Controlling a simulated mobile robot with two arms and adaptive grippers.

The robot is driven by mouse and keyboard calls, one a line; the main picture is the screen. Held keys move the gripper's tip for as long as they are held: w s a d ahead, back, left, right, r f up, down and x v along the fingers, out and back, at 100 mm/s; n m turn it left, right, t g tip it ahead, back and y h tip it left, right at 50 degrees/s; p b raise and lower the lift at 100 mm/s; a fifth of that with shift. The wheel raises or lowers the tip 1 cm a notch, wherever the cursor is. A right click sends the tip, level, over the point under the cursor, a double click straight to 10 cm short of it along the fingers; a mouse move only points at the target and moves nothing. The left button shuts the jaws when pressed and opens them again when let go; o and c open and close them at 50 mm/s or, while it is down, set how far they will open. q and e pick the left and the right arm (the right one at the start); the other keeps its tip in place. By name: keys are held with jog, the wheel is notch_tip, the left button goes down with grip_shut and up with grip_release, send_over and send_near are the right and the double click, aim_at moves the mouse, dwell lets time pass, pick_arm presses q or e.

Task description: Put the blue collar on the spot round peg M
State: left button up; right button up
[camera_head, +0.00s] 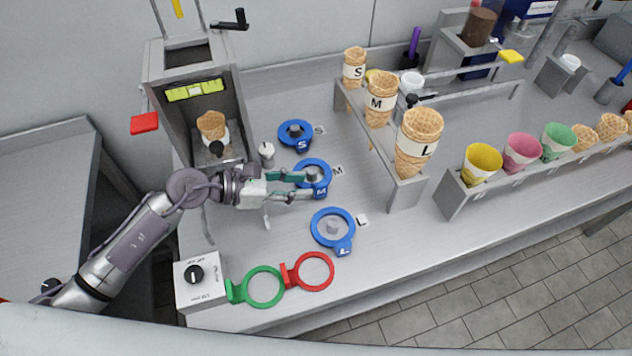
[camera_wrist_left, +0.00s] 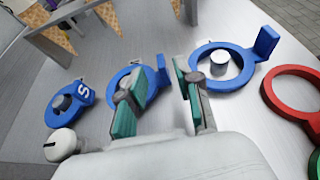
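The blue M collar (camera_head: 325,165) lies on the grey counter beside the M card (camera_head: 338,170). A grey round peg (camera_head: 313,173) shows inside its ring, which appears to be around it. The collar's M tab (camera_head: 320,192) points toward the front. My left gripper (camera_head: 305,186) is at this collar, its fingers reaching over the ring and tab. In the left wrist view the fingers (camera_wrist_left: 158,92) are apart, with the collar's tab (camera_wrist_left: 161,70) seen between them; contact cannot be told. The left finger hides part of the ring. My right gripper is not in view.
Blue collars S (camera_head: 284,133) and L (camera_head: 315,229) lie around pegs on either side. Green (camera_head: 263,303) and red (camera_head: 330,272) rings lie by a white knob box (camera_head: 200,281). A cone rack (camera_head: 405,190) stands to the right. A white knob (camera_head: 266,150) stands near the gripper.

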pick_arm(q)
jog(key=v, duration=0.5)
jog(key=shift+s+f+b, duration=0.1)
jog(key=shift+f+b, duration=0.1)
jog(key=shift+b, duration=0.1)
jog(key=shift+s+a+r, duration=0.25)
jog(key=shift+a+r, duration=0.15)
jog(key=shift+a, duration=0.15)
